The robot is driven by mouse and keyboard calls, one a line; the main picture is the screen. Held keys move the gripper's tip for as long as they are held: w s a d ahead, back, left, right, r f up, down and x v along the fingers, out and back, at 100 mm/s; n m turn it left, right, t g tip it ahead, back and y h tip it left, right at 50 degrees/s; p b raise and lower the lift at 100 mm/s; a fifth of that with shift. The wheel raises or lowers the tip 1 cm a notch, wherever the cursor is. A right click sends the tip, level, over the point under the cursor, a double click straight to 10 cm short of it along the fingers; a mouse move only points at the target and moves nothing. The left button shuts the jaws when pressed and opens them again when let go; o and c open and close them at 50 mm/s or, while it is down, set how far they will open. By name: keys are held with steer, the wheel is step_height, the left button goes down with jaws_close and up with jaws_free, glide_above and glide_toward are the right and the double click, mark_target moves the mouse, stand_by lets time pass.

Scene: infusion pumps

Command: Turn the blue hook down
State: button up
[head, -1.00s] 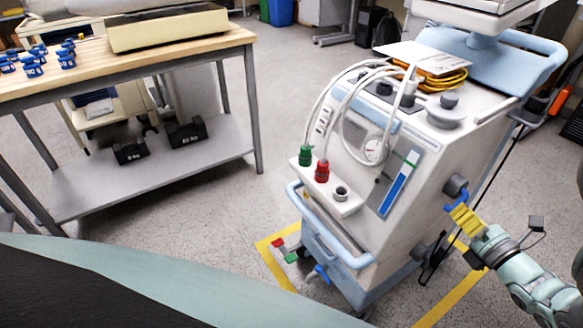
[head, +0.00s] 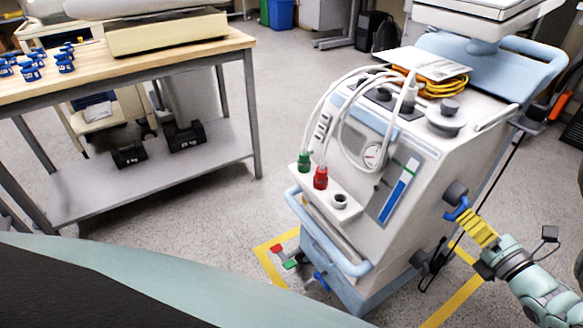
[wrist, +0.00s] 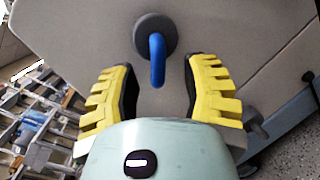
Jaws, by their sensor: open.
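The blue hook (wrist: 157,62) sticks out from a round dark grey mount (wrist: 155,34) on the side of the white pump cart. In the wrist view it extends from the mount toward the bottom of the picture. In the head view the blue hook (head: 456,212) shows just below the mount (head: 455,191), partly hidden by a yellow finger. My gripper (wrist: 158,70) is open, with its yellow ridged fingers to either side of the hook and a gap on both sides. In the head view my gripper (head: 465,216) is at the cart's right side.
The white cart (head: 420,215) has a light blue front handle (head: 330,235), hoses and a gauge. A workbench (head: 150,67) with blue parts stands at left. Floor between bench and cart is clear.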

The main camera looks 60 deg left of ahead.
steer(key=v, duration=0.9)
steer(key=shift+s+d, duration=0.15)
steer(key=shift+d, duration=0.1)
